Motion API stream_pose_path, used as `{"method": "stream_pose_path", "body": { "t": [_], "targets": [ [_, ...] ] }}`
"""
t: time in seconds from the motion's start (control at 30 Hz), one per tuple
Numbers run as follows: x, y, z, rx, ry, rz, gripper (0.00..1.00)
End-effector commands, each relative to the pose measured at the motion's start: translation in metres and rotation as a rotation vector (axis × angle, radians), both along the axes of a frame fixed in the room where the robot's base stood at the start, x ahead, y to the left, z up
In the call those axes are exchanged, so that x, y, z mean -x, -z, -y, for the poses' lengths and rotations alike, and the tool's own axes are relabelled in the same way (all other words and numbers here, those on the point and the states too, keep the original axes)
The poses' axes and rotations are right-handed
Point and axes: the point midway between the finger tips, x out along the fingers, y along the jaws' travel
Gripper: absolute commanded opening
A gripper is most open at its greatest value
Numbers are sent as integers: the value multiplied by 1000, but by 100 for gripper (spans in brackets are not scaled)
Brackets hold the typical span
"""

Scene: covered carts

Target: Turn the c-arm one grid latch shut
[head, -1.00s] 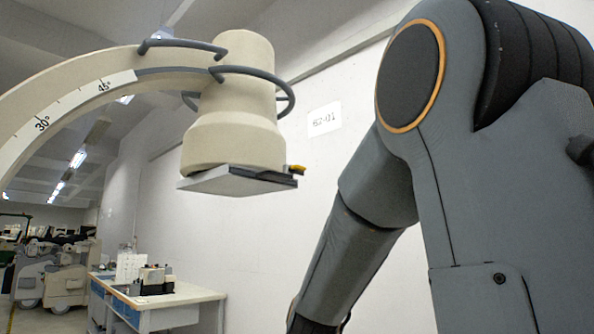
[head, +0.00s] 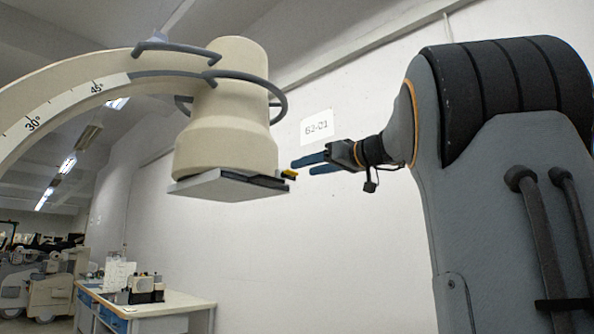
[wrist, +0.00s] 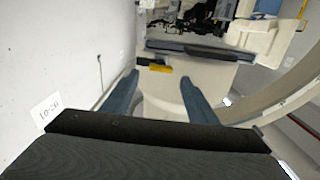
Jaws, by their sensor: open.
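The c-arm (head: 80,92) curves in from the left in the head view and ends in a cream cylindrical head (head: 226,140). A flat grey grid (head: 222,186) sits under that head. The yellow latch (head: 289,174) sticks out at the grid's right end; it also shows in the wrist view (wrist: 160,68), beyond my fingertips and between their lines. My gripper (head: 298,166) is open, with two blue fingers pointing left towards the latch. In the wrist view my gripper (wrist: 160,77) has its fingers wide apart with nothing between them. I cannot tell whether a finger touches the latch.
A white wall with a sign (head: 317,128) stands behind my gripper. A grey hoop handle (head: 284,100) rings the c-arm head above the latch. A workbench (head: 170,306) with equipment stands lower left. The space below the grid looks clear.

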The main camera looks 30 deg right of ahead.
Motion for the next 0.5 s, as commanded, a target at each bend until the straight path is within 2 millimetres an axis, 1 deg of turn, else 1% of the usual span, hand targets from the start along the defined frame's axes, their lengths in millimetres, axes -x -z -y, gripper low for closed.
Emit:
{"method": "stream_pose_path", "body": {
  "t": [0.03,0.1,0.23,0.33,0.5],
  "targets": [
    [-8,-2,-5,-1,-4,-1,53],
    [-19,-2,-8,0,-4,-2,53],
    [-35,-1,-14,0,-3,-2,53],
    [-44,-1,-17,-1,-1,-3,53],
    [-49,0,-19,0,-1,-2,53]
  ]
}}
